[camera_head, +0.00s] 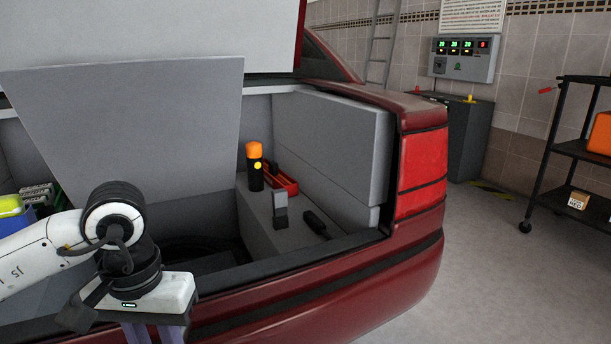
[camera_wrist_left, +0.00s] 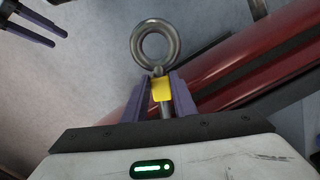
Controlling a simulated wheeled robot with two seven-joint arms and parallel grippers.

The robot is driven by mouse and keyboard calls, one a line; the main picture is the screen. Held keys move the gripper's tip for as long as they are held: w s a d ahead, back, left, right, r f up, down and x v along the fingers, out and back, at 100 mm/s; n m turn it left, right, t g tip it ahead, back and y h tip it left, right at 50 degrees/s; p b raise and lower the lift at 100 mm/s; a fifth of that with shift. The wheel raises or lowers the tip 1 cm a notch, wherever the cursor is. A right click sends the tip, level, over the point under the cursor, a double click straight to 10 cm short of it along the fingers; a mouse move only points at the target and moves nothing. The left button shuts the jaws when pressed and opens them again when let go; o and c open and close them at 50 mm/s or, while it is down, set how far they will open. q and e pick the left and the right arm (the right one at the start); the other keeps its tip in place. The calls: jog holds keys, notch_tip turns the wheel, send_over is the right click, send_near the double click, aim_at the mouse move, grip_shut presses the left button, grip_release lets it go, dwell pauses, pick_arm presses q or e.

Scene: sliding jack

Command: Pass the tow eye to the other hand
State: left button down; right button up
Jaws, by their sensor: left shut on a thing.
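The tow eye (camera_wrist_left: 136,42) is a grey metal ring on a straight shank, seen in the left wrist view. My left gripper (camera_wrist_left: 160,88) is shut on its shank, around a small yellow part, and the ring sticks out beyond the fingertips. In the head view my left gripper (camera_head: 155,336) is at the bottom edge behind the car, its fingertips cut off and the tow eye out of sight. My right gripper (camera_wrist_left: 42,24) shows only as purple fingers at the top left of the left wrist view, spread apart with nothing between them, clear of the ring.
The red car's open trunk (camera_head: 330,262) lies just beyond my left arm, with its raised floor panel (camera_head: 130,120). An orange-topped flashlight (camera_head: 255,168) and a red tray (camera_head: 285,178) sit inside. Open floor (camera_head: 490,270) lies right of the car, before a black cart (camera_head: 565,150).

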pick_arm(q)
jog(key=s+r+p, duration=0.2)
jog(key=r+p, duration=0.6)
jog(key=s+r+p, duration=0.3)
jog(key=r+p, duration=0.5)
jog(key=p, duration=0.1)
jog(key=shift+s+r, duration=0.15)
jog(key=shift+s, duration=0.05)
pick_arm(e)
jog(key=s+d+r+h, duration=0.1)
jog(key=d+r, duration=0.2)
jog(key=r, duration=0.8)
jog(key=shift+s+d+t, duration=0.25)
jog(key=shift+s+t, duration=0.05)
jog(key=shift+s, duration=0.1)
pick_arm(q)
jog(key=shift+d, duration=0.1)
